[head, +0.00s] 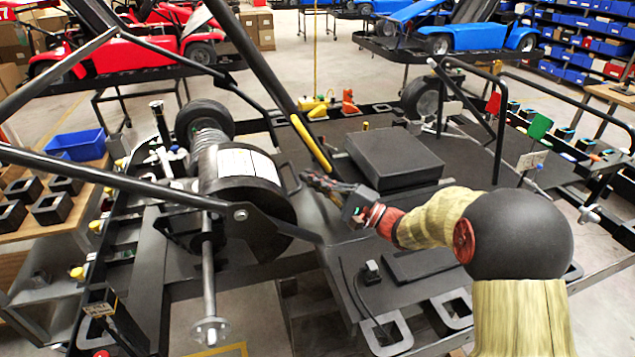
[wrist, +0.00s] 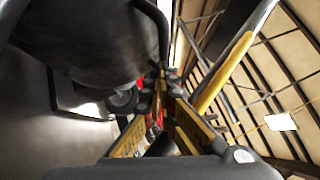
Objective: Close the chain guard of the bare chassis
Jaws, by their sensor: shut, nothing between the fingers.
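The bare chassis (head: 340,240) is a black frame with a flat deck, filling the middle of the head view. A black rounded cover (head: 275,212), which looks like the chain guard, stands on its left part beside a motor with a white label (head: 250,163). It has a thin bent handle (head: 291,176) on its right side. I cannot tell how far it stands open. My gripper (head: 312,179) is shut and empty, just right of the handle. In the wrist view, the fingertips (wrist: 160,82) are below the handle (wrist: 160,25) and the dark cover (wrist: 85,40); contact is unclear.
A slanted black bar with a yellow sleeve (head: 312,143) rises close behind my gripper. A black box (head: 393,158) sits on the deck to the right. Black tubes cross the left side. Red (head: 150,45) and blue (head: 450,30) karts stand behind. A blue bin (head: 75,145) is at left.

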